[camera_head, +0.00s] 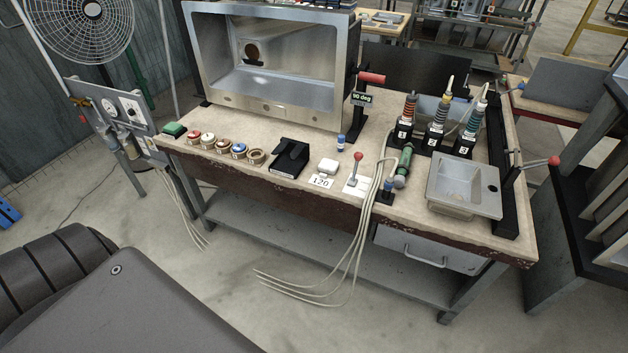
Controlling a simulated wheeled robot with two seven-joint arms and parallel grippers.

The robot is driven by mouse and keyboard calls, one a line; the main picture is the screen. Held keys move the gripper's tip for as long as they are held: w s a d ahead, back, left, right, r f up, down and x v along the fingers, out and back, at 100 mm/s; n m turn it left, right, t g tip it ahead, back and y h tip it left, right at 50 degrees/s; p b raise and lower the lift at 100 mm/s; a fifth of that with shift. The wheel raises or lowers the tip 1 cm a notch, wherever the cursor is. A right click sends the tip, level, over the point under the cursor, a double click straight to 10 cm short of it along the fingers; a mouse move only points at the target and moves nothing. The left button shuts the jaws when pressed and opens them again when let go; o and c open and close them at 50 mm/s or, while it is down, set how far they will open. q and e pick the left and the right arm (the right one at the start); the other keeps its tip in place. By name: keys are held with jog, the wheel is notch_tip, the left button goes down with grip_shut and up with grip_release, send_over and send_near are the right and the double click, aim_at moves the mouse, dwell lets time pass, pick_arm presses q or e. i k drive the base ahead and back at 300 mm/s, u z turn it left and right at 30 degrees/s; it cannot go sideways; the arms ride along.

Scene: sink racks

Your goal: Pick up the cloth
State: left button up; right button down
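I cannot make out a cloth for certain anywhere in the head view. A small white block-like item (328,166) lies on the workbench (225,172) behind a "120" label; I cannot tell its material. A small green item (174,129) lies at the bench's left end. Neither of my grippers is in view.
A large metal box (268,108) stands at the back of the bench. A metal basin (463,186) is at the right, before several numbered tools (437,125). Cables (352,245) hang off the front edge. A fan (78,28) stands left. A dark rack (590,190) stands right.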

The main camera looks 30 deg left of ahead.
aim_at(328, 166)
jog(key=z, duration=0.5)
jog(key=i, duration=0.85)
jog(key=u, duration=0.35)
